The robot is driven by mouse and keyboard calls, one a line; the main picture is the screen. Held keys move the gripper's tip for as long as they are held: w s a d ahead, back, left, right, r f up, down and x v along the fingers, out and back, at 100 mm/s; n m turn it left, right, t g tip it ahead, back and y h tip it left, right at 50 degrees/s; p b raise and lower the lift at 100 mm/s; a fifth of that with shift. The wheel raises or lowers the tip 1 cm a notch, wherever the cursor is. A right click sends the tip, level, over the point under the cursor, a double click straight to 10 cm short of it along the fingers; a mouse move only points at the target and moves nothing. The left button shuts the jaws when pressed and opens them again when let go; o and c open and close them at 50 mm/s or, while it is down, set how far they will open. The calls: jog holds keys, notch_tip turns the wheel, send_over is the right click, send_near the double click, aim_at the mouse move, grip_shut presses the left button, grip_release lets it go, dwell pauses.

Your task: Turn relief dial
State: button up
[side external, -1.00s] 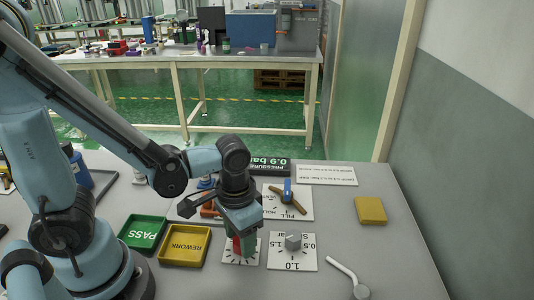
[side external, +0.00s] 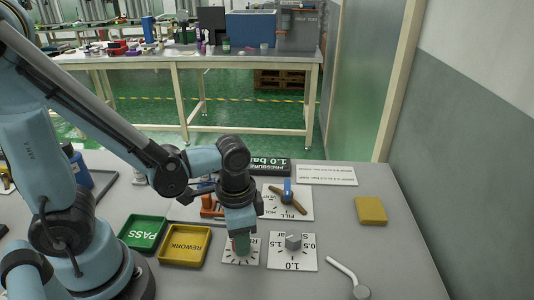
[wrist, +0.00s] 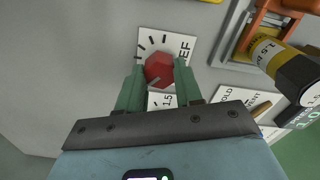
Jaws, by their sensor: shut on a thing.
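The relief dial (wrist: 158,68) is a red knob with a grey pointer mark, on a white card (wrist: 183,44) with black tick marks and lettering ending in "EF". My gripper (wrist: 159,74) has its green fingers on either side of the dial and is shut on it. In the side view my gripper (side external: 242,243) points down over the dial's card (side external: 228,258), and its fingers hide most of the dial. The pressure display (side external: 269,166) reads 1.0 bar.
A card (side external: 305,264) with a grey knob (side external: 293,242) lies just right. Green PASS (side external: 142,232) and yellow REWORK (side external: 185,245) trays stand left. A yellow-banded cylinder (wrist: 268,55) shows in the wrist view.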

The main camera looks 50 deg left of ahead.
jog(key=o, duration=1.1)
jog(key=shift+c, duration=0.2)
jog(key=shift+r, duration=0.15)
notch_tip(320, 180, up, 12)
dwell(0.4)
jog(key=w+a+n+t, duration=0.4)
jog(key=a+n+t, duration=0.1)
jog(key=a+t, duration=0.2)
jog(key=shift+w+f, duration=0.15)
jog(key=shift+f, duration=0.25)
